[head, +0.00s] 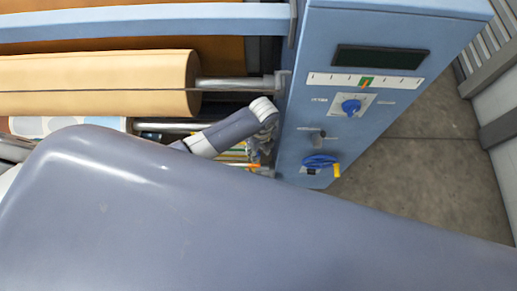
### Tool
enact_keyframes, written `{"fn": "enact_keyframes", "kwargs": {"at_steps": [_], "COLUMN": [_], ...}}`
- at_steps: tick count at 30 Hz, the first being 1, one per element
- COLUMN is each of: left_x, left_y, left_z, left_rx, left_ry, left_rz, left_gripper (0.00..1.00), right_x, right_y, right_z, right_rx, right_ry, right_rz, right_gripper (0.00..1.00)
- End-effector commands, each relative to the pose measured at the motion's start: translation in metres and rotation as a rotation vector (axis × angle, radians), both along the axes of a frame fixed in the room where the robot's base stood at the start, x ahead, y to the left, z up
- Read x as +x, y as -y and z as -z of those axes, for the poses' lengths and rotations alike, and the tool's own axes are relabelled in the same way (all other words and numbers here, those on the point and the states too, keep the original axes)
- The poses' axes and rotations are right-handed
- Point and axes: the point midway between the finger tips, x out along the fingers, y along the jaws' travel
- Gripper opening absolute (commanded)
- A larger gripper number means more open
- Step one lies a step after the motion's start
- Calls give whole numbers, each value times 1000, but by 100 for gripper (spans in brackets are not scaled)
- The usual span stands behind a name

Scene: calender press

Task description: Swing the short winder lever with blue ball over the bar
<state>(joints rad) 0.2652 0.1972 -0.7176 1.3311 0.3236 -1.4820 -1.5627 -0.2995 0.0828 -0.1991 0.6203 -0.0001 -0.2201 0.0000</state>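I cannot make out the short winder lever with the blue ball, nor the bar it goes over; my own arm covers much of the lower picture. My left gripper (262,150) is small and dark at the end of my forearm, against the left side of the blue machine cabinet (296,118). It points down, and its fingers are too small and partly hidden to tell whether they are open or hold anything. A small orange piece (253,166) shows just below it. My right gripper is not in view.
The cabinet front carries a dark display (380,58), a blue knob (351,106), a small dark toggle (320,134) and a blue handwheel (319,161) with a yellow handle. An orange roll (100,82) lies left of the cabinet. Bare floor (430,150) is at right.

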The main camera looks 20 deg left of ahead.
Motion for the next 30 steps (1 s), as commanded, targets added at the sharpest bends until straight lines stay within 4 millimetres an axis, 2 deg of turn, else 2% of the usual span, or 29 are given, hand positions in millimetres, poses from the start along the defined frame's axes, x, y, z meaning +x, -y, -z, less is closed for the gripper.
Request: {"fn": "enact_keyframes", "kwargs": {"at_steps": [4,8,9,20,30], "left_x": [0,0,0,-2,-20], "left_y": [0,0,0,1,6], "left_z": [0,0,0,-2,-2], "left_rx": [0,-1,-1,5,59], "left_ry": [0,0,0,23,207], "left_rz": [0,0,0,1,5], "left_gripper": [31,1,0,0,0], "right_x": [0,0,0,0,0], "right_y": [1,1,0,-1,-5], "right_z": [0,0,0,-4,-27], "right_rx": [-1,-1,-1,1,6], "right_ry": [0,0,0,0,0], "right_rz": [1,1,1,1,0], "right_gripper": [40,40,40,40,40]}}
